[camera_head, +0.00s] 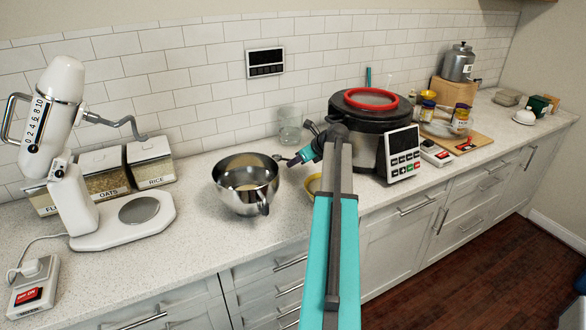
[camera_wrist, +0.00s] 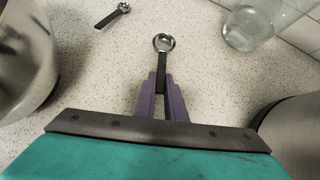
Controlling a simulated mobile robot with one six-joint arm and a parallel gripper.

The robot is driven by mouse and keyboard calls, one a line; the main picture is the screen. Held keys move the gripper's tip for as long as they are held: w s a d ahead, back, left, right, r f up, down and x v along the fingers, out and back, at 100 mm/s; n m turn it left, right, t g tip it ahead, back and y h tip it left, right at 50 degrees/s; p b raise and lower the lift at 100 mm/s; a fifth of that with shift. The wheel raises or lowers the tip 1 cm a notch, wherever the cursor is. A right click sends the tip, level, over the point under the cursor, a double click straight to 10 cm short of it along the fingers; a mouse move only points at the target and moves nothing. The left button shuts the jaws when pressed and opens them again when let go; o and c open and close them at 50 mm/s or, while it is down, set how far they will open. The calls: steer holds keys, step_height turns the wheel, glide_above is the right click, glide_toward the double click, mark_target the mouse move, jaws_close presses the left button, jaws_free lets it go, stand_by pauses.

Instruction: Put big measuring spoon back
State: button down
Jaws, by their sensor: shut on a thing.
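My gripper (camera_wrist: 161,84) has its purple fingers shut on the dark handle of a measuring spoon (camera_wrist: 163,43). The spoon's round metal bowl points away from my gripper, over the counter. A second measuring spoon (camera_wrist: 112,16) with a dark handle lies on the counter, up and to the left in the wrist view. It looks smaller, but it may be farther off. In the head view my teal arm reaches in over the counter between the steel bowl and the cooker. The held spoon is too small to make out clearly there.
A steel mixing bowl (camera_head: 245,184) stands left of my gripper. A dark cooker (camera_head: 368,120) stands close on the right. A glass jar (camera_head: 289,126) stands behind, by the tiled wall. A white stand mixer (camera_head: 66,190) and food containers (camera_head: 150,162) are at the left.

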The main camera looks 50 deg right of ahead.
steer(key=shift+f, duration=1.2)
steer(key=c, duration=1.8)
jaws_free()
steer(key=shift+f, duration=0.1)
steer(key=shift+b+v, duration=1.1)
steer(key=shift+v, duration=5)
steer(key=shift+w, duration=0.1)
